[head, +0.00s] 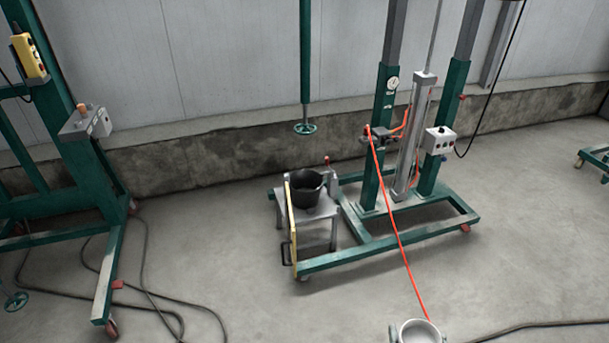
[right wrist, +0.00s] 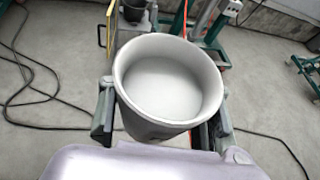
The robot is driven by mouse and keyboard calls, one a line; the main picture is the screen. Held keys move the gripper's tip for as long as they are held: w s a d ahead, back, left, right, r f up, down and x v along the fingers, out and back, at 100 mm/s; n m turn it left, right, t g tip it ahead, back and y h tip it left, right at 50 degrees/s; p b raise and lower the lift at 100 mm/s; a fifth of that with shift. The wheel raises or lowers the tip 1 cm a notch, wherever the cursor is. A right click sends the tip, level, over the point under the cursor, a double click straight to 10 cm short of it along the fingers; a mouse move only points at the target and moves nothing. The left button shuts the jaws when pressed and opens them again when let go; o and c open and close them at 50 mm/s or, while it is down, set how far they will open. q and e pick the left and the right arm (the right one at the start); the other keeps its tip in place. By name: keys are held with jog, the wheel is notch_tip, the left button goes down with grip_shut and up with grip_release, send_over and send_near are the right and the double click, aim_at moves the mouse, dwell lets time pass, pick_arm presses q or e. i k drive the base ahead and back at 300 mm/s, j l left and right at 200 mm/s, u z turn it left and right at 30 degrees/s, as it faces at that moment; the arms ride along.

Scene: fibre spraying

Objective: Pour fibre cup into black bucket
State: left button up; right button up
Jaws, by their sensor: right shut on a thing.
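The black bucket (head: 306,190) stands upright on a small grey metal stand (head: 318,212) in the middle of the head view. The fibre cup (head: 419,333) is a pale round cup at the bottom edge of the head view, well in front of the bucket. In the right wrist view the cup (right wrist: 170,85) is upright with whitish contents inside. My right gripper (right wrist: 165,118) is shut on the cup, with a finger on each side. In the head view, part of my right gripper (head: 394,333) shows beside the cup. My left gripper is not in view.
A green wheeled frame (head: 400,247) carries the stand and a tall press. A red hose (head: 397,235) runs from it towards the cup. Another green frame (head: 108,270) stands at left, with dark cables (head: 143,265) on the floor. The floor before the stand is mostly clear.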

aim_at(306, 185)
jog(key=i+j, duration=0.15)
jog(key=i, duration=0.45)
jog(key=i+j, duration=0.1)
jog(key=i, duration=0.45)
jog(key=i+j, duration=0.15)
jog(key=i, duration=0.45)
jog(key=i+j, duration=0.1)
jog(key=i, duration=0.45)
jog(key=i+z, duration=0.05)
